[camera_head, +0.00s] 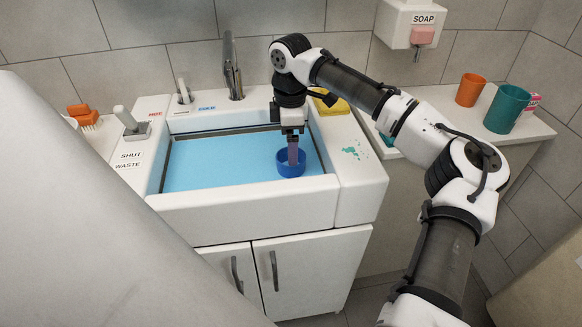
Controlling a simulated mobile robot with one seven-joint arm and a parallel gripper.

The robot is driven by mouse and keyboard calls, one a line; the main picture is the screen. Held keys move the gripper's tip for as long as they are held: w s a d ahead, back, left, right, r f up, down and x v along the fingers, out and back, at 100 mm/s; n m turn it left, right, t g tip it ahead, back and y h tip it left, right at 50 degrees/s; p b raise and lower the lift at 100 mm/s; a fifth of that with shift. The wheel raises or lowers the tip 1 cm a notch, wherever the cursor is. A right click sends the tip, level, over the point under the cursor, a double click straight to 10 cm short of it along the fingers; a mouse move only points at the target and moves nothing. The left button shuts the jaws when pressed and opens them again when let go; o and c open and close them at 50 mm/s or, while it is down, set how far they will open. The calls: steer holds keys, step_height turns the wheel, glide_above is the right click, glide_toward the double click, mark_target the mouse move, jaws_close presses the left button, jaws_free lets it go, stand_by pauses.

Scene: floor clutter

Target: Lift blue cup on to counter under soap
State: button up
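The blue cup (291,170) is in the sink basin, at its right side, in the light-blue water. My gripper (292,152) points straight down at the cup, with its fingers reaching into or just behind the cup's opening. I cannot tell whether the fingers grip the cup's wall. The soap dispenser (411,22), labelled SOAP, hangs on the wall at the upper right. The counter (459,112) to the right of the sink lies below it, partly hidden by my arm.
An orange cup (470,90), a teal cup (507,108) and a pink-red box (532,102) stand on the right counter. A yellow item (331,104) lies behind the sink's right edge. The faucet (232,66) rises behind the basin. A brush (83,115) lies at the left.

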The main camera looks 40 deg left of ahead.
mark_target(290, 169)
steer(key=shift+d+f, duration=0.1)
steer(key=shift+f, duration=2.65)
steer(key=c, duration=1.1)
